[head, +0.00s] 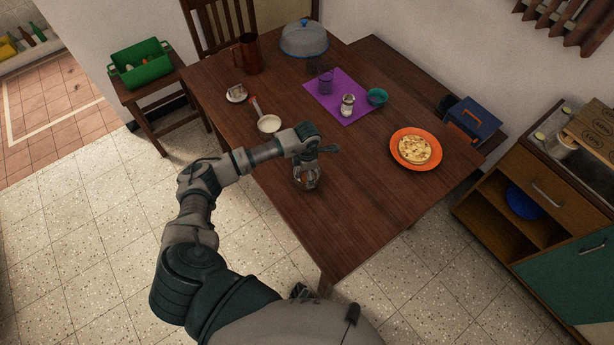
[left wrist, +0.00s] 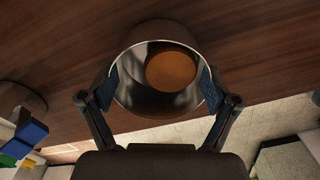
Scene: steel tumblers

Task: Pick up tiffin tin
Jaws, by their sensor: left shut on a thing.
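A shiny steel tin (head: 306,179), which I take for the tiffin tin, is at the near edge of the wooden table, under my left wrist. In the left wrist view the tin (left wrist: 134,84) shows its open round mouth, with a brown-orange round patch inside; I cannot tell if this is contents or a reflection. My left gripper (left wrist: 160,88) is shut on it, with a blue-padded finger on each side of its wall. I cannot tell if its base touches the table. My right gripper is not in view.
The table (head: 330,225) bears a white-bowled pan (head: 269,124), a purple mat (head: 325,99) with a purple cup and a shaker, a teal bowl (head: 377,96), an orange plate (head: 394,146) with food, and a brown jug (head: 247,53). The table's near right part is clear.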

